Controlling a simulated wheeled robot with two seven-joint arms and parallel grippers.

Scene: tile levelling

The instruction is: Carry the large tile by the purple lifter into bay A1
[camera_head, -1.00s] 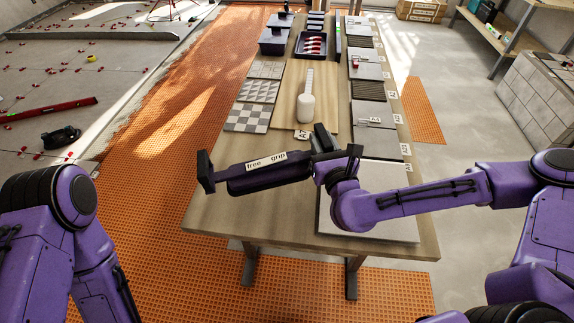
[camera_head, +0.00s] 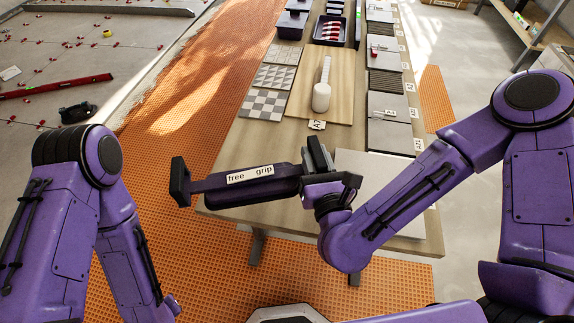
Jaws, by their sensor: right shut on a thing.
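The purple lifter (camera_head: 245,182), a dark purple bar labelled "free grip" with an upright end pad at its left, hangs above the near end of the table. My right gripper (camera_head: 318,160) is shut on the lifter near its right end. A large pale grey tile (camera_head: 375,172) lies on the near right of the table, partly hidden by my right arm. The lifter is left of the tile's visible part; I cannot tell whether they touch. My left arm shows at the left, but its gripper is out of view. I cannot make out bay A1.
The wooden table (camera_head: 225,200) carries smaller tile samples (camera_head: 265,104), a board (camera_head: 300,105) with a white scoop-like tool (camera_head: 322,92), and dark bins (camera_head: 291,25) at the back. Orange matting (camera_head: 190,110) covers the floor left of the table. A red level (camera_head: 55,87) lies further left.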

